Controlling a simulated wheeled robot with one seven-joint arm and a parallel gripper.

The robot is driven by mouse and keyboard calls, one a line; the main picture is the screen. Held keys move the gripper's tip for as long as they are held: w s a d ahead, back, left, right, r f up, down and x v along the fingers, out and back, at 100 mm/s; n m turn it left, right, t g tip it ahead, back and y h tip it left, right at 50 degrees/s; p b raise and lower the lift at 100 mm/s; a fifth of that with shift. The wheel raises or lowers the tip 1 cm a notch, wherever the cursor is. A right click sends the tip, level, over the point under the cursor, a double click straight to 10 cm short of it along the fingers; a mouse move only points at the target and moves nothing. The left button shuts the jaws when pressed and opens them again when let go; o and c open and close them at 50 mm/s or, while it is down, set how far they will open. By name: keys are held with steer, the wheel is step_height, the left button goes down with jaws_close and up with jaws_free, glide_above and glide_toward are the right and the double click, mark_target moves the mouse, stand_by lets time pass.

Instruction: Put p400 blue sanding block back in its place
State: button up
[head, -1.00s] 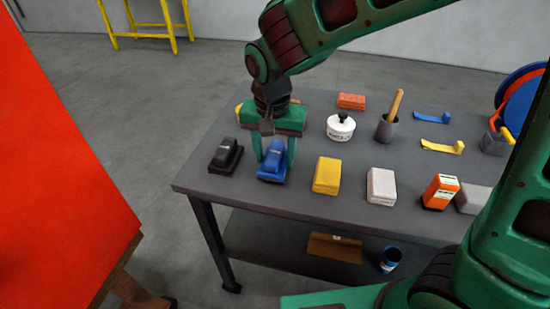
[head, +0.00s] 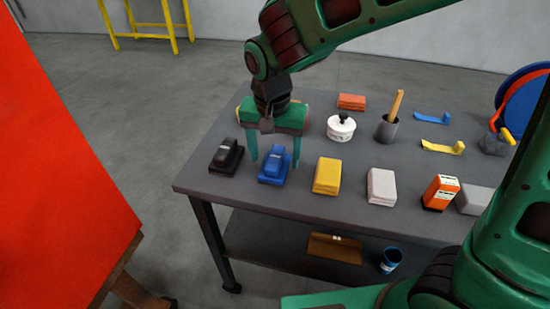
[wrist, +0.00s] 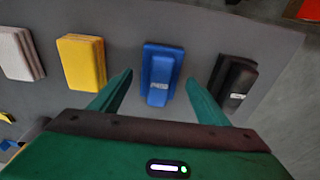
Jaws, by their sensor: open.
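The blue sanding block (head: 273,166) stands on the grey table near its front left, between the black block and the yellow block. It also shows in the wrist view (wrist: 159,75), with a small label on its top that is too blurred to read. My gripper (head: 275,164) is above and around the block, with its fingers apart on either side of it. In the wrist view my gripper (wrist: 158,82) is open, with a gap between each finger and the block.
A black sanding block (head: 226,155) is close on the left, and a yellow block (head: 327,176) on the right. A pale block (head: 381,187) and an orange box (head: 440,192) stand further right. A white pot (head: 341,127) and a grey cup (head: 387,129) are behind.

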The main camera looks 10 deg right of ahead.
mark_target(273, 161)
step_height(273, 161, up, 10)
steer(key=s, duration=0.1)
steer(key=shift+a+f, duration=0.15)
steer(key=shift+a, duration=0.05)
